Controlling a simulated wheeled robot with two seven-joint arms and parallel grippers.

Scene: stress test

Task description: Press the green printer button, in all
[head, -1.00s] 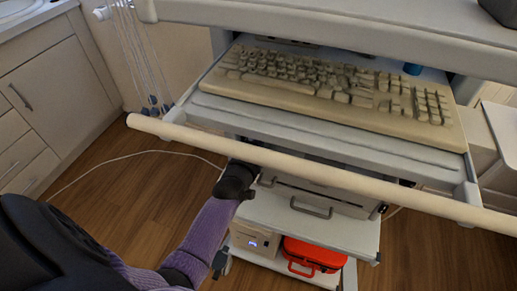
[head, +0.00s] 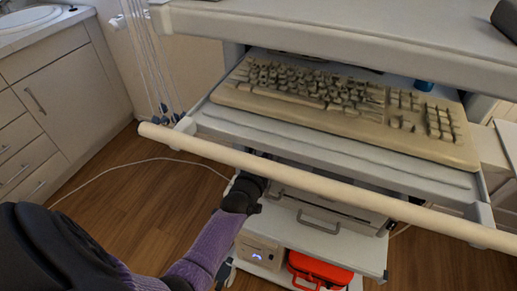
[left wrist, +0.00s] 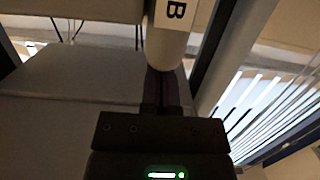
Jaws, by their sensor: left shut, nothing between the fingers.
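I cannot make out a green printer button in either view. A pale boxy device (head: 258,248) with a small blue light sits on the cart's lower shelf; I cannot tell whether it is the printer. My left gripper (head: 262,172) reaches under the cart's front bar, in front of the drawers, its tips partly hidden by the bar. In the left wrist view its fingers (left wrist: 161,88) are shut and empty. They point at a pale rounded cylinder (left wrist: 166,48) marked "B", which hides their tips; contact is unclear. A green light shows on the gripper housing. My right gripper is not in view.
The cart's long pale bar (head: 330,183) crosses above my left gripper, with a keyboard (head: 350,105) on the tray behind it. A red case (head: 318,271) sits beside the pale device. Cables hang at the left, and open wooden floor (head: 130,225) lies left of the cart.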

